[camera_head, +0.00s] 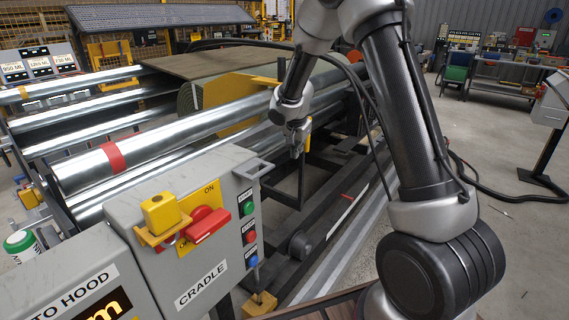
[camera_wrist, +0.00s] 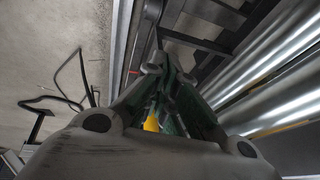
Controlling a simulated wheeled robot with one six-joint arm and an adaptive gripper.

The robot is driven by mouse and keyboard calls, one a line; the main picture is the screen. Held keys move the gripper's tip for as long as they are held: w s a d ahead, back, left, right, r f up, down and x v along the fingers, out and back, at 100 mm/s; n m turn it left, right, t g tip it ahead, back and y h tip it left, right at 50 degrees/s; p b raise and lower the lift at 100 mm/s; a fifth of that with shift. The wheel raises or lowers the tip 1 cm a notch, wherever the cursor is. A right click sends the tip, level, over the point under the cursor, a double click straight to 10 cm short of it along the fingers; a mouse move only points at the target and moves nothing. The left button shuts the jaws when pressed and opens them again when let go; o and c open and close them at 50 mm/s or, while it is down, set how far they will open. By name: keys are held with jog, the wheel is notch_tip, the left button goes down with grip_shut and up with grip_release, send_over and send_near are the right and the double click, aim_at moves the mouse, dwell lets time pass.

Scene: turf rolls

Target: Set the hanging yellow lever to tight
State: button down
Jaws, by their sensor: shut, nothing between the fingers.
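My gripper (camera_head: 295,148) hangs from my arm, fingers down, in front of the roller frame beyond the grey control box. In the wrist view its fingertips (camera_wrist: 160,66) come together with nothing seen between them. A narrow yellow piece (camera_head: 308,134), which looks like the hanging lever, shows just right of the gripper, largely hidden by it. A yellow patch (camera_wrist: 151,123) also shows through the gap between the finger links in the wrist view. I cannot tell whether the gripper touches it. No tight marking is readable.
The grey CRADLE control box (camera_head: 214,271) carries a red switch, a yellow block and several buttons. Shiny rollers (camera_head: 150,140) and a rolled mat (camera_head: 207,91) lie behind it. A dark frame rail (camera_head: 335,215) runs below the gripper. Open floor lies at the right.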

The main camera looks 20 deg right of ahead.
jog(key=s+a, duration=0.6)
jog(key=shift+s, duration=0.15)
dwell(0.4)
jog(key=s+d+r+n+g+h, duration=0.1)
jog(key=s+d+r+n+g, duration=0.15)
jog(key=s+d+n, duration=0.4)
jog(key=s+d+r+n+g, duration=0.1)
jog(key=s+d+r+n, duration=0.25)
jog(key=s, duration=0.65)
jog(key=s+r+t+y, duration=0.1)
jog(key=s+r+t, duration=0.1)
jog(key=s+r, duration=0.4)
jog(key=s+d+r+t+y, duration=0.1)
jog(key=s+r, duration=0.6)
jog(key=s, duration=0.5)
jog(key=shift+r+t+y, duration=0.15)
jog(key=shift+t+y, duration=0.2)
jog(key=shift+y, duration=0.05)
jog(key=shift+d, duration=0.1)
